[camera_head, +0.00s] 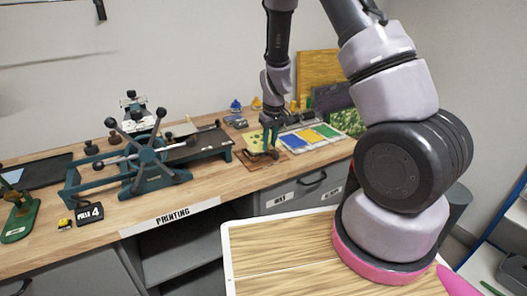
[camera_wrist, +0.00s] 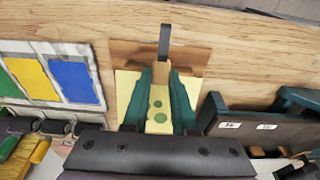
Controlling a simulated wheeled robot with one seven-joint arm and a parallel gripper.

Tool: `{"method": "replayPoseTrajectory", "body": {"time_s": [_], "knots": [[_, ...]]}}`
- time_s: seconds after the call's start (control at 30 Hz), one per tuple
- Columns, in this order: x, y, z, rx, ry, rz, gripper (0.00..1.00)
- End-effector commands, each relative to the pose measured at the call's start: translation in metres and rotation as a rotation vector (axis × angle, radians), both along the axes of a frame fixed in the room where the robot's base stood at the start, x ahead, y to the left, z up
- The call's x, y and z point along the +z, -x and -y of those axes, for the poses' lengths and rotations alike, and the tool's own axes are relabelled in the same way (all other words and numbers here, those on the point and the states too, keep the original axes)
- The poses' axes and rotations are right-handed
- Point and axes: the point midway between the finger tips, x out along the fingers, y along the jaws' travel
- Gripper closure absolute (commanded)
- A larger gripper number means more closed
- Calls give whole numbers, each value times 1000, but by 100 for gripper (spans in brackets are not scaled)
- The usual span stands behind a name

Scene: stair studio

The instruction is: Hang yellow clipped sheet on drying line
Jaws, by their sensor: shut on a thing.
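The yellow clipped sheet (camera_head: 253,142) lies on a brown board on the bench, left of the color panels. In the wrist view the sheet (camera_wrist: 126,90) is pale yellow with green dots, and a light clip-like block with a dark upright strip stands at its far edge. My gripper (camera_head: 271,147) points down at the sheet. In the wrist view the green fingers of my gripper (camera_wrist: 163,76) are closed on the block at the sheet. The fingers hide part of the sheet. A thin dark line (camera_head: 45,62) crosses the wall at upper left; I cannot tell whether it is the drying line.
A green printing press (camera_head: 145,150) with spoked handles stands left of the sheet. A tray of blue, yellow and green panels (camera_head: 312,136) lies close on the right. Several small bottles and boards stand behind. Bare bench (camera_head: 215,185) shows in front.

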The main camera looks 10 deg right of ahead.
Motion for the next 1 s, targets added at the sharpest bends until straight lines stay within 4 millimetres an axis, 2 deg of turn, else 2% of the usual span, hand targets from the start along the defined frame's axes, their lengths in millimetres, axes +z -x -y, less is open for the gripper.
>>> {"method": "replayPoseTrajectory", "body": {"time_s": [0.4,0.67,1.0], "knots": [[35,0,-1,1,0,2,100],[44,1,0,-1,0,1,100],[53,28,9,-1,-1,1,100]]}}
